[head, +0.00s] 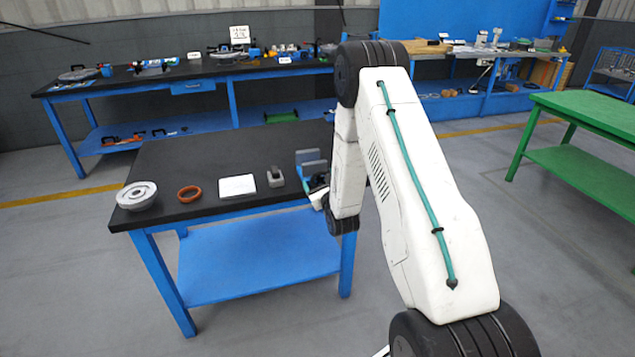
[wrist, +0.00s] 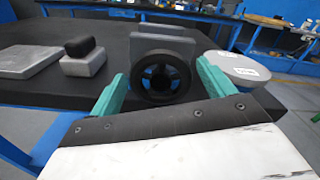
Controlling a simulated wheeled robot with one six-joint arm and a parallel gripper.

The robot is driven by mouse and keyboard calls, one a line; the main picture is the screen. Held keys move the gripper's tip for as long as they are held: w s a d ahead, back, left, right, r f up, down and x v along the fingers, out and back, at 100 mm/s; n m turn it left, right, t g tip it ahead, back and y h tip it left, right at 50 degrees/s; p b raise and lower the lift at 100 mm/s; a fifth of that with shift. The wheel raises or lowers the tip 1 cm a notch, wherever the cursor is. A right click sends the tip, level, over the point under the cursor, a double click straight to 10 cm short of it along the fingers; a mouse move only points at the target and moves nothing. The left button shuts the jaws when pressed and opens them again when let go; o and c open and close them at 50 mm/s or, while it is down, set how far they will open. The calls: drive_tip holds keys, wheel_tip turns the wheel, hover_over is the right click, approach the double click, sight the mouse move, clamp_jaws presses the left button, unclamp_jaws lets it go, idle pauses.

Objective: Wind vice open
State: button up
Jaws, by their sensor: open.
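The vice shows in the head view as blue-grey jaws (head: 311,160) at the right end of the black-topped table, partly hidden by my arm. In the wrist view its grey body (wrist: 165,45) stands straight ahead, with a black spoked handwheel (wrist: 160,80) facing me. My gripper (wrist: 160,74) is open, its teal fingers at the left and right of the handwheel. I see a gap on each side, and cannot tell how deep the fingers reach around the rim. The head view hides most of my gripper behind my arm.
On the table (head: 220,155) lie a round flanged part (head: 137,195), an orange ring (head: 188,193), a white plate (head: 237,186) and a small grey block with a dark top (head: 275,177). A round grey disc (wrist: 238,66) is right of the vice. The table's back half is clear.

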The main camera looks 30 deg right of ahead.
drive_tip(key=shift+s, duration=0.1)
drive_tip(key=v, duration=0.7)
drive_tip(key=shift+s, duration=0.35)
drive_tip(key=shift+a, duration=0.1)
